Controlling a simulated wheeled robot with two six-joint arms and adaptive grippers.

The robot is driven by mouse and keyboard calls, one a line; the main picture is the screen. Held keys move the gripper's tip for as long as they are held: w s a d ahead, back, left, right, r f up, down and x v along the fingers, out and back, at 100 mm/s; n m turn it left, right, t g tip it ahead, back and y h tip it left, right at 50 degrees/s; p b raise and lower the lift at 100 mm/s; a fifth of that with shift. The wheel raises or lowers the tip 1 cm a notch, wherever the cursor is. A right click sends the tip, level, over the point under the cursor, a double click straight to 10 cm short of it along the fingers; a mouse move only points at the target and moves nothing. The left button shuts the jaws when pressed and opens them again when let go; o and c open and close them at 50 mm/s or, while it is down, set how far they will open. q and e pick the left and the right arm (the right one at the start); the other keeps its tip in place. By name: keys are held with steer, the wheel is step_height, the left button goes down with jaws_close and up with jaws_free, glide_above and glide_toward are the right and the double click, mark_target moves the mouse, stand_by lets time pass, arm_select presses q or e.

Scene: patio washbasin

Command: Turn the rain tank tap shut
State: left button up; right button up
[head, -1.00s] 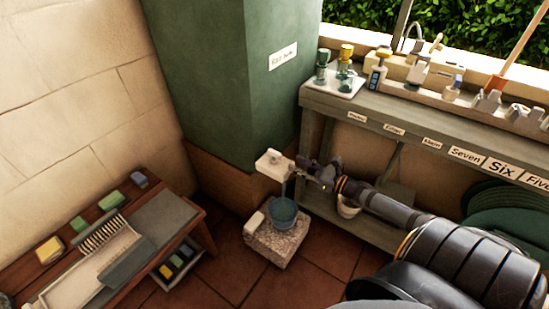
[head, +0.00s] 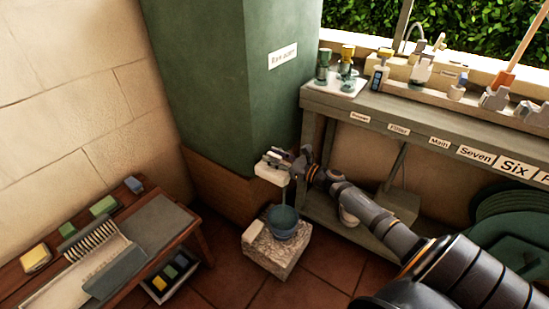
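The green rain tank (head: 212,90) stands at the wall with a white label on its side. A pale tap block (head: 268,173) sticks out low at its front, above a blue-green bucket (head: 283,224). My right gripper (head: 280,156) is at the top of the tap block, over the place of its handle, and covers that part. The handle's position is hidden, and the fingers are too small to tell open from shut or whether they touch it. My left gripper is not in view.
The bucket stands on a stone block (head: 262,250) on the tiled floor. A grey workbench (head: 330,103) with bottles and fittings is to the right. A low wooden bench (head: 197,243) with a brush and sponges is at the left.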

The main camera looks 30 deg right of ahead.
jaws_close()
